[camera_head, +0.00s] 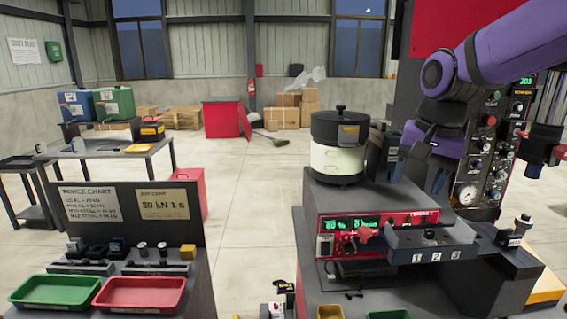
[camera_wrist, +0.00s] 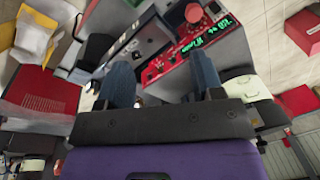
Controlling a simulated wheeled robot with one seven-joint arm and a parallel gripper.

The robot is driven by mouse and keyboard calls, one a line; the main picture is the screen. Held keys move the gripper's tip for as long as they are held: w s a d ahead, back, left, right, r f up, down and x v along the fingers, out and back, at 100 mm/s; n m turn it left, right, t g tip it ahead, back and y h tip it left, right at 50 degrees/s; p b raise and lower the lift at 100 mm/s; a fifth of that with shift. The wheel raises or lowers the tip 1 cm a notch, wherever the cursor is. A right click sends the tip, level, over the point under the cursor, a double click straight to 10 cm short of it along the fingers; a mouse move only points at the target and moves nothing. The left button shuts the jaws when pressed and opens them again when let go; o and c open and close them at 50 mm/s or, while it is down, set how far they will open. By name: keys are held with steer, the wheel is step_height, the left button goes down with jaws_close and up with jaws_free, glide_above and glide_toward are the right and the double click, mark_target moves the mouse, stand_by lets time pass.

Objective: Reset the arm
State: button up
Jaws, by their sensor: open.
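My purple arm reaches in from the upper right in the head view. My gripper (camera_head: 420,178) hangs beside the bowl feeder, above its right side, with the fingers pointing down. In the wrist view my gripper (camera_wrist: 161,70) shows two blue fingers spread apart with nothing between them. The bowl feeder (camera_head: 338,160) has a black lid and a cream bowl on a dark base. Its red control panel (camera_head: 366,233) with green digits also shows between and beyond the fingers in the wrist view (camera_wrist: 190,45).
A track shelf marked 1, 2, 3 (camera_head: 432,256) juts from the feeder's front. A gauge panel (camera_head: 490,140) stands close to the arm at right. A left bench holds a green tray (camera_head: 55,291) and a red tray (camera_head: 139,293). Open floor lies between the benches.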

steer(key=s+d+n+t, duration=0.1)
steer(key=s+d+n, duration=0.1)
steer(key=s, duration=0.6)
steer(key=s+d+n+t, duration=0.2)
steer(key=s+d+n, duration=0.1)
steer(key=s, duration=0.6)
steer(key=shift+s+d+r+n+t+h, duration=0.25)
steer(key=shift+d+r+n+t+h, duration=0.05)
steer(key=shift+r+n+h, duration=0.15)
